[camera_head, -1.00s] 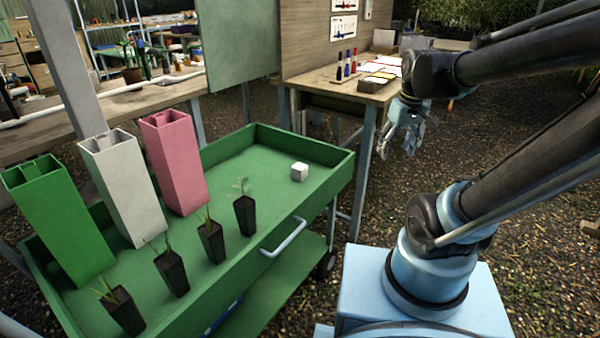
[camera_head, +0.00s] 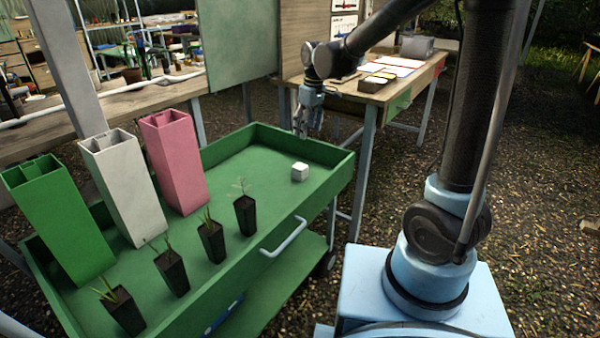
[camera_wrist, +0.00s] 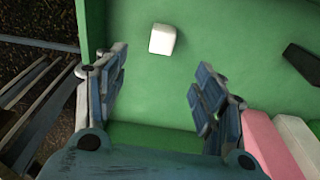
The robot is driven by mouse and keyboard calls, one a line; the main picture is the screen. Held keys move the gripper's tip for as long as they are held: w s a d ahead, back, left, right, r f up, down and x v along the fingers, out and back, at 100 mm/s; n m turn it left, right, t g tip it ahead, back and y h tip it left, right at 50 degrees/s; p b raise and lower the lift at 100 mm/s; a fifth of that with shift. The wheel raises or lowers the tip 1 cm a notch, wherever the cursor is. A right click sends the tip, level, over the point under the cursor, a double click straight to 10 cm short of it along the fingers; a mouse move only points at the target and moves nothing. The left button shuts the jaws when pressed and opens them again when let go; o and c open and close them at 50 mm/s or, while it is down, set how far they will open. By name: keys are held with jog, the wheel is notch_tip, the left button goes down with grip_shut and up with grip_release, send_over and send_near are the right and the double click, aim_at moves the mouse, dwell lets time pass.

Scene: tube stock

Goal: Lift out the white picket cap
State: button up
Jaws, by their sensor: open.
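A small white block (camera_head: 299,172), the only small white cap-like thing in view, rests on the floor of the green cart tray (camera_head: 310,147), near its right end. It also shows in the wrist view (camera_wrist: 162,39), beyond the gap between the fingers and apart from them.
Green (camera_head: 60,222), white (camera_head: 128,190) and pink (camera_head: 175,160) square tubes lean at the tray's left. Several black potted seedlings (camera_head: 246,215) line the near side. A wooden table (camera_head: 372,92) stands behind. The tray floor around the block is clear.

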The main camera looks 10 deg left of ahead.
jog(key=a, duration=0.2)
send_over(300, 165)
jog(key=f, duration=1.1)
jog(key=shift+s+d+f, duration=0.15)
jog(key=shift+d+f, duration=0.05)
jog(key=shift+f, duration=0.05)
jog(key=shift+a+f, duration=0.2)
jog(key=shift+f, duration=2.95)
jog(key=shift+c, duration=0.5)
jog(key=c, duration=0.8)
